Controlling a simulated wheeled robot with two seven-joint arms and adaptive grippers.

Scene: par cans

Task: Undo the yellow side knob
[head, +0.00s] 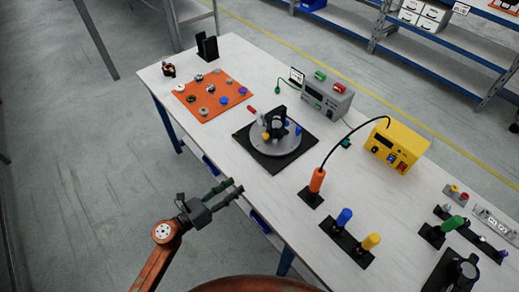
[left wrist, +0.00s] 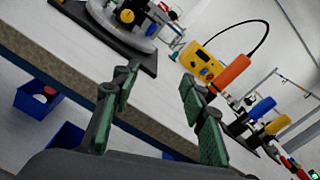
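A black device (head: 273,120) stands on a round grey plate (head: 287,146) on a black mat (head: 262,160) at the middle of the table. A small yellow knob (head: 265,136) shows low on its near left side. In the left wrist view the yellow knob (left wrist: 127,15) shows near the top edge, with the device partly cut off. My left gripper (head: 236,185) is over the table's near edge, to the left of and nearer than the mat. Its green-padded fingers (left wrist: 157,105) are apart with nothing between them. My right gripper is not in view.
An orange mat (head: 225,105) with several small parts lies at the left. An orange-handled tool (head: 316,182) and blue (head: 344,217) and yellow (head: 371,241) handles stand to the right. A grey box (head: 328,98) and yellow box (head: 397,145) stand behind. White tabletop (head: 260,205) near the mat is bare.

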